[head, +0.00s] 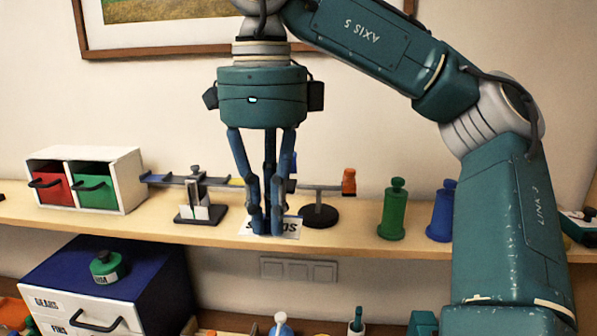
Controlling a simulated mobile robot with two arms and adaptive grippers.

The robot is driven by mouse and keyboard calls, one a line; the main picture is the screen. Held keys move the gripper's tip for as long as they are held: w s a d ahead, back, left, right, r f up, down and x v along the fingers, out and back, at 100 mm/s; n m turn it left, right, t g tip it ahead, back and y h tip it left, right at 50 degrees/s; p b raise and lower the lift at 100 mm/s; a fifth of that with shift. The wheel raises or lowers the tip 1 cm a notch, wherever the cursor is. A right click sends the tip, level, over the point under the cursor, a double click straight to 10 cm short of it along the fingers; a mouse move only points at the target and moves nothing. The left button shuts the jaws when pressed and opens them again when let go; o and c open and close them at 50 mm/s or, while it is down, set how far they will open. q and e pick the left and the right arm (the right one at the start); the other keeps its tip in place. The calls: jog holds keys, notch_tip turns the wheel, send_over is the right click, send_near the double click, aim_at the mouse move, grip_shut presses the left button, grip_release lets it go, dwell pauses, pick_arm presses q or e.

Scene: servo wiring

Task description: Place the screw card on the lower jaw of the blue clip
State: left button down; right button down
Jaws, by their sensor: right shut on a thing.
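My right gripper (266,226) points down at the shelf's front edge, with its fingers shut on a white card (287,231). The card has dark lettering, partly hidden by the fingers, so I cannot read the whole word. Behind the fingers, a dark round-based stand (320,214) carries a crossbar. An orange clip (349,182) is at its right end, and a blue piece, probably the blue clip (293,166), shows at its left, mostly hidden. Its lower jaw cannot be made out. The card appears below and in front of it. My left gripper is not in view.
Left on the shelf (120,221) are a white box (136,180) with red and green drawers and a dark stand (197,212) with blue and yellow bar ends. Right are a green bottle (392,212) and a blue bottle (439,220). A drawer cabinet (140,275) stands below.

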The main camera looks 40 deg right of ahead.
jog(key=w+d+f+p, duration=0.1)
jog(key=w+d+p, duration=0.4)
jog(key=w+d, duration=0.5)
jog(key=d, duration=0.3)
jog(key=shift+w+f, duration=0.3)
jog(key=shift+w, duration=0.05)
jog(key=shift+s+a+f, duration=0.1)
jog(key=shift+s+f, duration=0.05)
jog(key=shift+f, duration=0.05)
jog(key=c, duration=1.9)
grip_release()
jog(key=shift+r, duration=0.1)
jog(key=shift+o, duration=0.5)
